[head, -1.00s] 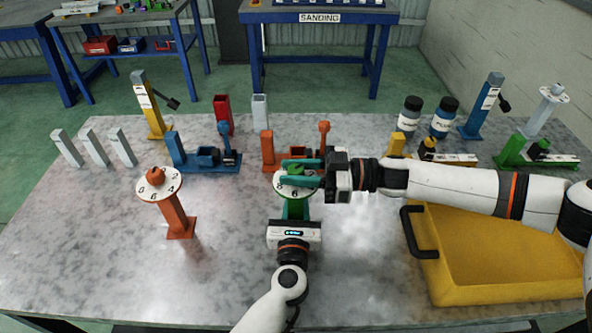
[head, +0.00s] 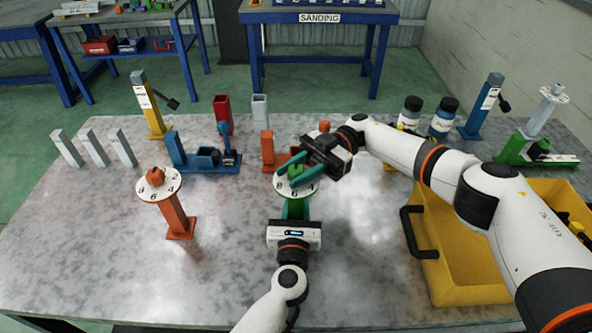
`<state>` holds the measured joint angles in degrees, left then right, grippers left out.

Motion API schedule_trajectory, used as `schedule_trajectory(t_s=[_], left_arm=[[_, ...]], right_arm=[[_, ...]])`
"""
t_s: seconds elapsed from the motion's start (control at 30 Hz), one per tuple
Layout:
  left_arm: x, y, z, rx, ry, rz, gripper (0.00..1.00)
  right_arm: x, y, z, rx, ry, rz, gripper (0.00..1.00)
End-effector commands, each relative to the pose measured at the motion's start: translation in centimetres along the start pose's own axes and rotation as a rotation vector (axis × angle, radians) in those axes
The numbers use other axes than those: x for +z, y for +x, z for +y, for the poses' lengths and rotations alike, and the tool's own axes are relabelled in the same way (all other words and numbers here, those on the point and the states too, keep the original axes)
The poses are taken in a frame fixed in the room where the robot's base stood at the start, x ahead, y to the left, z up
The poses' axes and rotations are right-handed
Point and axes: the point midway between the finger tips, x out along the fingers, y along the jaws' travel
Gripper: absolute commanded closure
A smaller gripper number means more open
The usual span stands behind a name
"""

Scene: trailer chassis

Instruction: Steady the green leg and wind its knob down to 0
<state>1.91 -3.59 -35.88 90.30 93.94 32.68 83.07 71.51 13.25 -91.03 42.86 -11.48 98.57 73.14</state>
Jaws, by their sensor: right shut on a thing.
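The green leg (head: 293,209) stands upright at the middle of the table. Its top has a white numbered dial (head: 281,188) and a green knob (head: 296,172). My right gripper (head: 294,173) comes from the upper right, its teal fingers shut on the knob; they cover part of the dial. I cannot read which number is set. My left gripper (head: 294,228) is at the leg's post from the near side, below the dial. Its body hides its fingers and the lower leg, so its grip does not show.
An orange leg (head: 176,212) with a numbered dial stands to the left. Blue (head: 204,158) and orange (head: 267,150) fixtures stand behind. A yellow tray (head: 462,286) lies at right under my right arm. The front left of the table is clear.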

Motion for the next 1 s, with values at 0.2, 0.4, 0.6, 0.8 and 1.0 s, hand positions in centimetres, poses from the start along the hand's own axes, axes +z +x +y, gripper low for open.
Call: schedule_trajectory(t_s=[0.2,0.4,0.6,0.8,1.0], left_arm=[[0.66,-0.21,0.03,0.002,0.005,-0.013,1.00],[0.71,-0.21,0.00,0.002,0.005,-0.014,1.00],[0.72,-0.20,-0.04,0.001,0.004,-0.015,1.00],[0.69,-0.19,-0.07,0.000,0.003,-0.014,1.00],[0.64,-0.17,-0.08,-0.001,0.002,-0.013,1.00]], right_arm=[[0.67,0.07,-0.15,0.038,-0.010,-0.011,0.91],[0.69,0.07,-0.10,0.045,-0.010,-0.011,0.91],[0.69,0.09,-0.09,0.045,-0.010,-0.010,0.91],[0.47,0.07,-0.04,0.044,-0.007,-0.008,0.47],[0.29,0.05,0.00,0.043,-0.003,-0.006,0.47]])
